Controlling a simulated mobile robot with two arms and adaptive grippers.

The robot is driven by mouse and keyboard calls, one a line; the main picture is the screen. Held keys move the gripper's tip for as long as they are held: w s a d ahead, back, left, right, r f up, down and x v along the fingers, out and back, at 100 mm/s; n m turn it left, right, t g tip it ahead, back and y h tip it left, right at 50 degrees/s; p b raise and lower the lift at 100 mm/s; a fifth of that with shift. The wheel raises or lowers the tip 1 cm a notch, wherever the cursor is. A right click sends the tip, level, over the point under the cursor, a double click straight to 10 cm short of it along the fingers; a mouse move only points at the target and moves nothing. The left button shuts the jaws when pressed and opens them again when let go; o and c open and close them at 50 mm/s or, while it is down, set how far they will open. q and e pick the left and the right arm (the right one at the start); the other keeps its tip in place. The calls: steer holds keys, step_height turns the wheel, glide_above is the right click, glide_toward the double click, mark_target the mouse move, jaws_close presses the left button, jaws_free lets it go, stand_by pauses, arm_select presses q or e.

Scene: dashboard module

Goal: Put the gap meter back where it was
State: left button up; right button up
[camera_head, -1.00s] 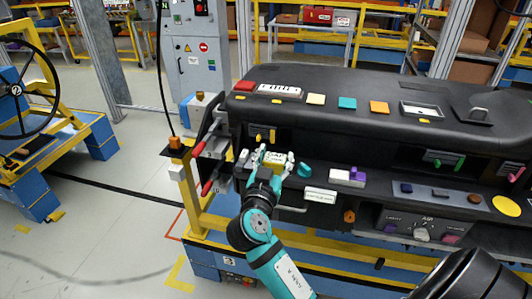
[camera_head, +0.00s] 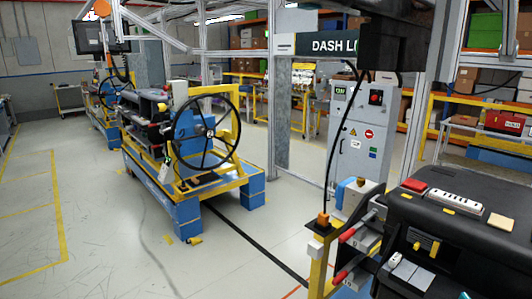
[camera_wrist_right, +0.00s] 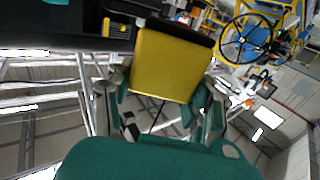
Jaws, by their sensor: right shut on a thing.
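In the right wrist view my right gripper (camera_wrist_right: 162,100) is shut on a yellow, box-shaped thing with a dark far end, which I take to be the gap meter (camera_wrist_right: 172,65). Its fingers lie along both sides of it. It is held clear of any surface that I can see. The gap meter and my right gripper do not show in the head view. My left gripper is in neither current view.
The black dashboard (camera_head: 468,232) is partly in view at the lower right. Beside it are red-handled clamps (camera_head: 352,232). A wheel station (camera_head: 205,140) stands on a blue base. A grey cabinet (camera_head: 350,140) stands behind. The floor (camera_head: 90,230) at left is clear.

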steer(key=s+a+f+n+y, duration=0.1)
steer(key=s+a+n+y, duration=0.1)
steer(key=s+a+y, duration=0.2)
steer(key=shift+a+f+n, duration=0.35)
steer(key=shift+n, duration=0.05)
stand_by(0.5)
